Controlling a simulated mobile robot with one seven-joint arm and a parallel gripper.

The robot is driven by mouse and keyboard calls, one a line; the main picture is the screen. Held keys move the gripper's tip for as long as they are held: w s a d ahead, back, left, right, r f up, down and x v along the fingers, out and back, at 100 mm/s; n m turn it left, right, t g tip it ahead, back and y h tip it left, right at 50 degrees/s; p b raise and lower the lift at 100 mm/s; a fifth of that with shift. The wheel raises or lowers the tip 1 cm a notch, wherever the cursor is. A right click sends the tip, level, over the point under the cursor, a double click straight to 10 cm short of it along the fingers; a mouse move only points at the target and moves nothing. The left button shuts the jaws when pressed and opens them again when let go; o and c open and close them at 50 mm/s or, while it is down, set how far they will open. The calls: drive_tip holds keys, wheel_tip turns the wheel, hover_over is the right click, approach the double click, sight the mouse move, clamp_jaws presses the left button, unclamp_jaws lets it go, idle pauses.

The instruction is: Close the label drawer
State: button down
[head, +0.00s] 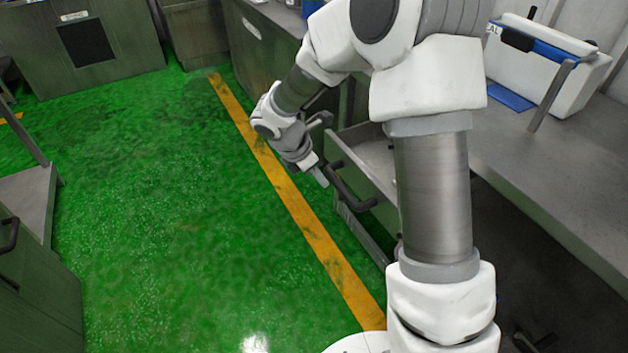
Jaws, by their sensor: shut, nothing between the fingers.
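A grey metal drawer (364,163) stands pulled out from under the counter, just right of the yellow floor line. Its front carries a dark bar handle (352,187). No label is readable on it, and my arm hides its right part. My gripper (321,178) is shut and empty, pointing down and to the right. It is close to the left end of the handle, on the outer side of the drawer front. I cannot tell whether it touches the handle.
The grey counter (545,165) runs along the right, with a white machine with a blue bar (548,58) on it. The green floor (165,190) is clear left of the yellow line (290,190). Grey cabinets stand at the far left (100,50) and lower left (40,290).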

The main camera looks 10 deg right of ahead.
drive_tip(key=shift+d, duration=0.1)
drive_tip(key=w+d+p, duration=0.2)
drive_tip(key=d+p, duration=0.1)
drive_tip(key=d, duration=0.4)
drive_tip(key=w+d+p, duration=0.3)
drive_tip(key=d, duration=0.5)
drive_tip(key=w+d+p, duration=0.2)
drive_tip(key=d+p, duration=0.1)
drive_tip(key=d, duration=0.5)
drive_tip(key=shift+w, duration=0.25)
drive_tip(key=a, duration=0.2)
drive_tip(key=s+a+f, duration=0.1)
drive_tip(key=a, duration=0.1)
drive_tip(key=shift+a+b, duration=0.1)
drive_tip(key=shift+b, duration=0.2)
drive_tip(key=p+v, duration=0.2)
drive_tip(key=v, duration=0.8)
drive_tip(key=shift+s+r, duration=0.2)
